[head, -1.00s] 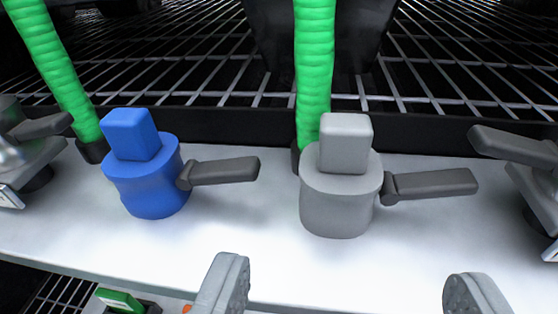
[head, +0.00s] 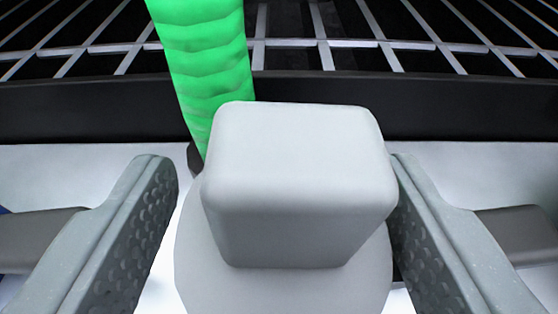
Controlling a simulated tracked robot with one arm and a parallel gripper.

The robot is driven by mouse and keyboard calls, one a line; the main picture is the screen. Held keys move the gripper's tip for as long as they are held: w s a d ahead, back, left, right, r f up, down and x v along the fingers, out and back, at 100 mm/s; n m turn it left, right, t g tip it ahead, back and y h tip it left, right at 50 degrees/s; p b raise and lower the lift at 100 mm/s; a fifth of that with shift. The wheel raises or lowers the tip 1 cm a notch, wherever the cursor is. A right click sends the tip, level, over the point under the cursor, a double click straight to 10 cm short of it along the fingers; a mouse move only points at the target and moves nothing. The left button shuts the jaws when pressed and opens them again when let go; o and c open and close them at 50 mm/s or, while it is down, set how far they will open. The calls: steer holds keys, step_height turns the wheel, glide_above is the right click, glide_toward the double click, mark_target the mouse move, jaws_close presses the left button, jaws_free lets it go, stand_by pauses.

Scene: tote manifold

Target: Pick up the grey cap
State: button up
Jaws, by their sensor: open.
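The grey cap (head: 300,205) fills the middle of the head view, with a square block on top of a rounder body. My gripper (head: 280,205) is open, with one finger on each side of the cap's square block. A clear gap shows between the left finger and the block. The right finger is very close to the block's right side; I cannot tell whether it touches. The lower part of the cap is cut off by the bottom of the picture.
A green ribbed hose (head: 205,65) rises just behind the cap, to the left. A black rail (head: 420,110) and a metal wire grid (head: 290,42) lie behind. Dark grey levers show behind the left finger (head: 40,235) and right finger (head: 520,232). The white shelf (head: 95,172) shows beside the cap.

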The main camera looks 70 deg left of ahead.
steer(key=shift+w+a, duration=0.1)
steer(key=shift+a, duration=0.1)
steer(key=shift+c, duration=0.3)
steer(key=c, duration=0.8)
steer(key=shift+o, duration=0.2)
steer(key=shift+r, duration=0.15)
steer(key=shift+r+p, duration=0.45)
steer(key=shift+r, duration=0.2)
steer(key=s+d+p, duration=0.1)
steer(key=s+d, duration=0.2)
steer(key=d, duration=0.5)
steer(key=s+d+p, duration=0.1)
steer(key=s+d, duration=0.2)
steer(key=d, duration=0.5)
steer(key=shift+s+d, duration=0.35)
steer(key=shift+s, duration=0.05)
